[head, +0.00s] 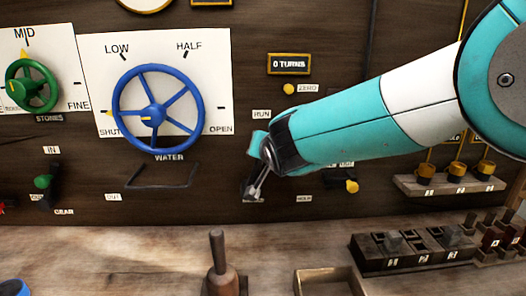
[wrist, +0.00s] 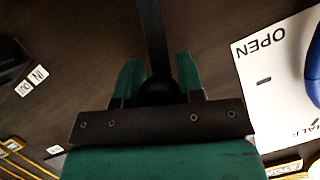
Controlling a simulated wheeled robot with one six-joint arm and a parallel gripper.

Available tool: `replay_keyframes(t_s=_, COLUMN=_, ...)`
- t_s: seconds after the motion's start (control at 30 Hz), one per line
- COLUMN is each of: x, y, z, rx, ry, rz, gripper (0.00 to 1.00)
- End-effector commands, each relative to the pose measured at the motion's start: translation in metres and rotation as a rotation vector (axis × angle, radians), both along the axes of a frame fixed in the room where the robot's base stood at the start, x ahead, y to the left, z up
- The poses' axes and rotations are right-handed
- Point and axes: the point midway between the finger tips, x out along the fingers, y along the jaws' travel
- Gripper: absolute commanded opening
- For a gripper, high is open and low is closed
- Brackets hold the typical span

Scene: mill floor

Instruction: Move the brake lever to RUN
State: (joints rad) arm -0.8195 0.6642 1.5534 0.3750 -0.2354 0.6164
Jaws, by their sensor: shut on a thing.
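The brake lever (head: 261,183) is a short metal bar on a dark base on the panel. It slants up from its base into my gripper (head: 262,146), which hides its upper end. In the wrist view the dark lever bar (wrist: 151,35) runs down between the two green fingers of my gripper (wrist: 158,78), which are shut on its end. The RUN label (head: 261,114) is just above my gripper. The HOLD label (head: 304,198) is at the lower right of the lever's base.
The blue water wheel (head: 153,115) is left of my gripper, and its OPEN mark (wrist: 266,42) shows in the wrist view. A yellow knob (head: 351,186) and a shelf of small cups (head: 449,187) are to the right. A wooden-handled tool (head: 218,262) stands on the bench below.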

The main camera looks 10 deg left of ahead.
Motion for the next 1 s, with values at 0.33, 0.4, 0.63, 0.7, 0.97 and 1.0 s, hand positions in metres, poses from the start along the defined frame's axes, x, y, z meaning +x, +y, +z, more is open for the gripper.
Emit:
replay_keyframes(t_s=0.33, x=0.0016, y=-0.0017, z=0.0017, rx=-0.015, ry=-0.008, rz=-0.005, gripper=0.00)
replay_keyframes(t_s=0.4, x=0.0015, y=-0.0014, z=0.0019, rx=-0.015, ry=-0.008, rz=-0.005, gripper=0.00)
replay_keyframes(t_s=0.63, x=0.0013, y=-0.0012, z=0.0018, rx=-0.014, ry=-0.007, rz=-0.003, gripper=0.59)
replay_keyframes(t_s=0.7, x=0.0014, y=-0.0018, z=0.0015, rx=-0.015, ry=-0.007, rz=-0.005, gripper=0.59)
replay_keyframes(t_s=0.97, x=-0.0020, y=-0.0039, z=0.0020, rx=-0.016, ry=-0.006, rz=-0.006, gripper=0.59)
replay_keyframes(t_s=1.0, x=-0.0051, y=-0.0050, z=0.0036, rx=-0.015, ry=-0.007, rz=-0.005, gripper=0.59)
